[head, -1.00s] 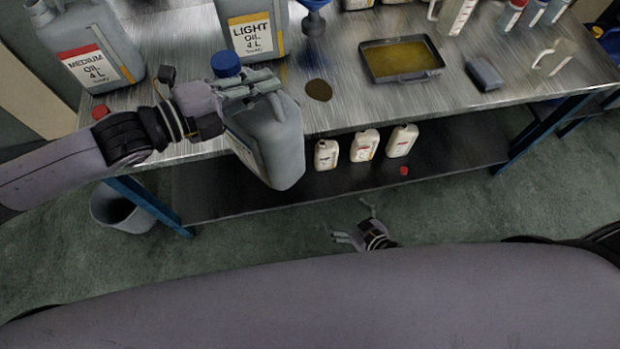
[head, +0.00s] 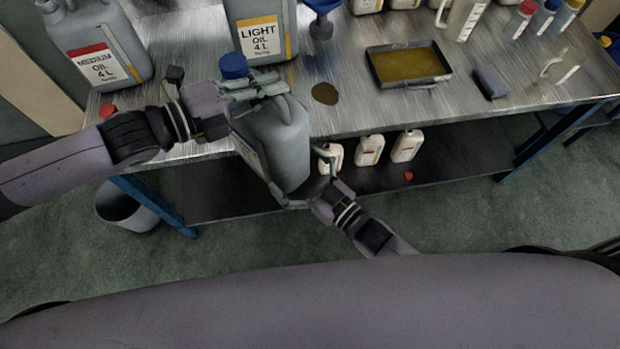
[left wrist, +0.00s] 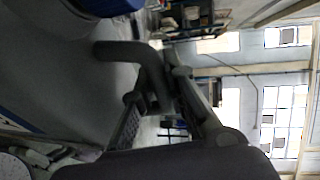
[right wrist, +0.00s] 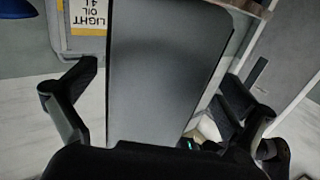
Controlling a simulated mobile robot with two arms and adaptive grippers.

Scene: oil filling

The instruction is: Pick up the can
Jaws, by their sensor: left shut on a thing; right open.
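The can is a large grey oil can (head: 285,145) with a blue cap (head: 233,65), held tilted in front of the table's front edge. My left gripper (head: 262,88) is shut on it near its handle, at the top. The left wrist view shows the can's grey side (left wrist: 60,75) and its curved handle (left wrist: 125,52) close up. My right gripper (head: 308,180) is open at the can's lower end, one finger on each side. In the right wrist view the can's grey face (right wrist: 165,75) stands between the open fingers. I cannot tell whether they touch it.
A metal table (head: 390,115) carries a medium oil can (head: 97,50), a light oil can (head: 262,25), a blue funnel (head: 322,22) and a tray of oil (head: 450,72). Small white bottles (head: 370,150) stand on the lower shelf. A bucket (head: 122,205) is on the floor.

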